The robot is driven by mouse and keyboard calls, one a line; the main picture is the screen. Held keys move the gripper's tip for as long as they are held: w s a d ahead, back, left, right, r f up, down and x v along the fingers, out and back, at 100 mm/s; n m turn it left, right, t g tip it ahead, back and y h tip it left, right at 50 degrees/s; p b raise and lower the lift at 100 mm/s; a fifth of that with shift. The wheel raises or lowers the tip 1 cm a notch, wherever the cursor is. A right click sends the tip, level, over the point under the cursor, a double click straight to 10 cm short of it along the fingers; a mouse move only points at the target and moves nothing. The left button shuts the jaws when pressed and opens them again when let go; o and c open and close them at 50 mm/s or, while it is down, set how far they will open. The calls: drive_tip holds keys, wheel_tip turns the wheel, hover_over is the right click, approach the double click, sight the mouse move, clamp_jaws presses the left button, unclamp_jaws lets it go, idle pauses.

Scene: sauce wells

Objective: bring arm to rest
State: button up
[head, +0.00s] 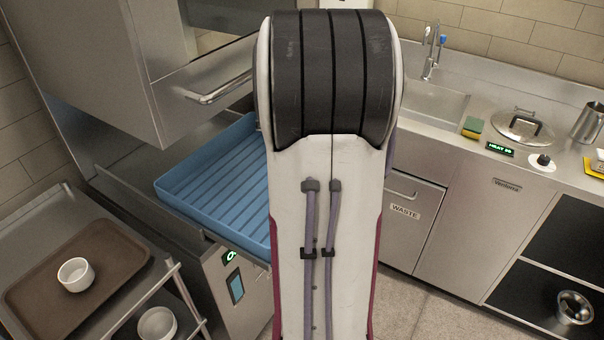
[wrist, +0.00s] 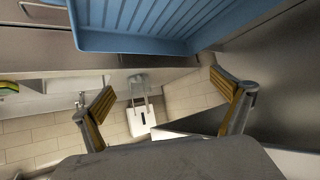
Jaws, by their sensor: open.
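My gripper (wrist: 168,103) shows in the wrist view with its two yellow-padded fingers spread wide apart. It is open and nothing is between the fingers. In the head view my own arm fills the middle of the picture and the gripper is hidden. A blue ribbed tray (head: 212,180) sits left of my arm, partly covered by it. The blue tray also shows at the top of the wrist view (wrist: 150,46), apart from the fingers.
A brown tray (head: 105,285) with a white cup (head: 75,274) lies on a cart at lower left; another white cup (head: 157,324) is on a lower level. At right, the counter holds a sponge (head: 473,127), a lid (head: 522,126) and a metal cup (head: 588,122). A metal bowl (head: 574,307) stands lower right.

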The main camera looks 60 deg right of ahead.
drive_tip(key=s+d+r+m+h, duration=0.1)
drive_tip(key=s+d+r+h, duration=0.1)
drive_tip(key=s+d, duration=0.7)
drive_tip(key=s+d+r+m+h, duration=0.2)
drive_tip(key=s+d, duration=0.4)
drive_tip(key=d, duration=0.6)
drive_tip(key=s+d+f+t+h, duration=0.1)
drive_tip(key=s+d, duration=0.3)
drive_tip(key=s, duration=0.4)
drive_tip(key=s+d+f+h, duration=0.1)
drive_tip(key=s+d, duration=0.3)
drive_tip(key=s, duration=0.5)
drive_tip(key=a+f+n+t+y, duration=0.2)
drive_tip(key=a+f, duration=0.1)
drive_tip(key=f, duration=0.5)
drive_tip(key=a+f+n+t+y, duration=0.1)
drive_tip(key=a+f+n, duration=0.1)
drive_tip(key=f, duration=0.6)
drive_tip(key=w+a+f+n+t+y, duration=0.2)
drive_tip(key=w+a+f, duration=0.1)
drive_tip(key=a+f, duration=0.5)
drive_tip(key=w+a+f+n+t+y, duration=0.3)
drive_tip(key=a+f, duration=0.5)
drive_tip(key=a, duration=0.1)
drive_tip(key=shift+w+a+f+n+y, duration=0.2)
drive_tip(key=shift+w+a+n+y, duration=0.05)
drive_tip(key=shift+a+n+y, duration=0.1)
